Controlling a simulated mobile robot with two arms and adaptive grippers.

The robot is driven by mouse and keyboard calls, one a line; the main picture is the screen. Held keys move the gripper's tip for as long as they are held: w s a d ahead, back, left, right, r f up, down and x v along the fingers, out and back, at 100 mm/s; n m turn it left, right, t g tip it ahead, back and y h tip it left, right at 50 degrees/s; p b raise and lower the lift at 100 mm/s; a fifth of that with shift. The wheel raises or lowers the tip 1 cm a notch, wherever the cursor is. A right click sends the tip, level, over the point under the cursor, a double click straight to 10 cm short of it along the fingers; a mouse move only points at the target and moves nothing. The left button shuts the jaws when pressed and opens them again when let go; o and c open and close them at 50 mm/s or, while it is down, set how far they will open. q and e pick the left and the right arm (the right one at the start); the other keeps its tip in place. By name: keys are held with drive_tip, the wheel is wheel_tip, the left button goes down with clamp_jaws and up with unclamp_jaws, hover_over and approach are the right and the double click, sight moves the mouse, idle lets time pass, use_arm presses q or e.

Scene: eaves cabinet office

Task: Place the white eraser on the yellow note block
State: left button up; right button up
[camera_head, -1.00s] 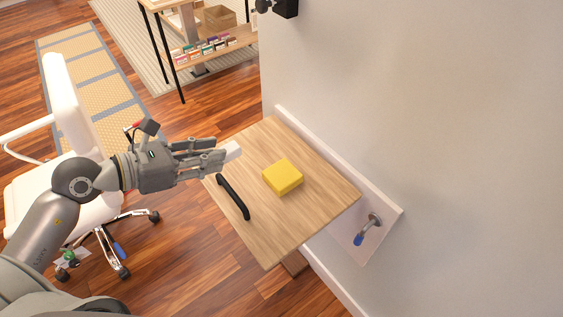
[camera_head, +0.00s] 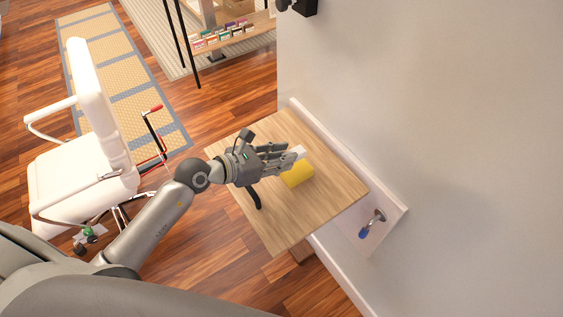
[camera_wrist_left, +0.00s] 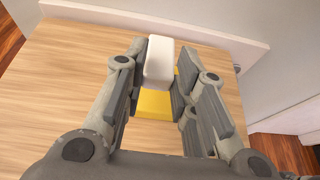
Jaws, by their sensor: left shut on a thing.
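The white eraser (camera_wrist_left: 159,60) is between the fingers of my left gripper (camera_head: 289,158), which is shut on it. In the head view the eraser (camera_head: 299,151) shows at the fingertips. The yellow note block (camera_head: 297,176) lies on the small wooden table, just below the fingers, which hide its far part. In the left wrist view the yellow note block (camera_wrist_left: 154,104) shows beneath the eraser, partly covered by it and the fingers. I cannot tell whether the eraser touches the block. My right gripper is not in view.
The wooden tabletop (camera_head: 325,195) is otherwise clear except for a black handle (camera_head: 254,197) near its left edge. A white chair (camera_head: 85,180) is at the left.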

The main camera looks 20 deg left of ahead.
use_arm(q)
wheel_tip(320, 180, down, 2)
drive_tip(key=shift+d+f, duration=0.15)
drive_tip(key=shift+f, duration=0.55)
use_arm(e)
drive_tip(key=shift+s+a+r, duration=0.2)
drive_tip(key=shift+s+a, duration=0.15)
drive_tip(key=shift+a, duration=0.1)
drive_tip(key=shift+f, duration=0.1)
use_arm(q)
drive_tip(key=o, duration=0.8)
drive_tip(key=shift+f, duration=0.1)
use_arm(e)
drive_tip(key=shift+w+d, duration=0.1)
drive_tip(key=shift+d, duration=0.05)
